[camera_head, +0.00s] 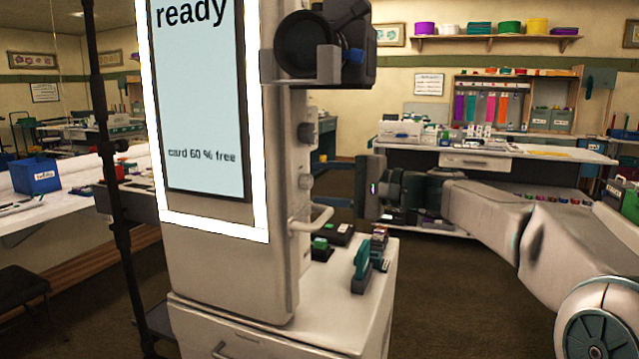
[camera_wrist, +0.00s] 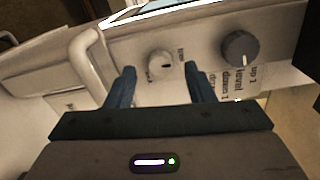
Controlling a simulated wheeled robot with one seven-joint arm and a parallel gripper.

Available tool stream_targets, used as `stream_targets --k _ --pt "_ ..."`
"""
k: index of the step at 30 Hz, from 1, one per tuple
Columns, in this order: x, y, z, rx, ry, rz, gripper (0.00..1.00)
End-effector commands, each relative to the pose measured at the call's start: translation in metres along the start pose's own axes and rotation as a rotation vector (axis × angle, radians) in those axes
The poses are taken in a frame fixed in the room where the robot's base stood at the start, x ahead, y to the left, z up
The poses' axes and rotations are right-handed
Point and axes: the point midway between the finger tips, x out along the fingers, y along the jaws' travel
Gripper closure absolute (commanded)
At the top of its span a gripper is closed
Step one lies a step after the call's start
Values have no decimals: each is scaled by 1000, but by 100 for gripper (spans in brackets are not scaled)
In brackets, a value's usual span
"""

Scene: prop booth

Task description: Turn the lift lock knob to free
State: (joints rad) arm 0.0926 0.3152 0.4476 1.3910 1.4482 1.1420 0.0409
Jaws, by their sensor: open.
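A small pale round knob (camera_wrist: 159,64) sits on the kiosk's side panel in the wrist view, with a dark mark near its right edge. Small lettering stands on both sides of it, too blurred to read surely, so I cannot tell its setting. It also shows in the head view (camera_head: 306,183), below a darker knob. My gripper (camera_wrist: 161,80) is open and empty. Its two fingers lie on either side of the pale knob in the wrist picture. In the head view my gripper (camera_head: 366,188) is right of the panel, with a gap to the knob.
A larger grey knob (camera_wrist: 240,48) with level up and down lettering is to the right in the wrist view. A pale bar handle (camera_wrist: 91,62) stands out to the left. A white counter (camera_head: 340,285) below holds several small items. A camera (camera_head: 325,45) juts out above.

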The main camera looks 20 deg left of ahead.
Motion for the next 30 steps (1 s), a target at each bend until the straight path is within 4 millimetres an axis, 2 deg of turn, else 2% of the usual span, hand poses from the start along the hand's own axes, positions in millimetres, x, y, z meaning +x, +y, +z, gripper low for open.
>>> stream_targets --k 9,15,21,30 --pt "-74 -1 0 0 6 0 51" --pt "-107 0 0 0 4 1 51" --pt "-119 0 0 -1 1 1 51" --pt "-120 0 0 -1 1 2 51"
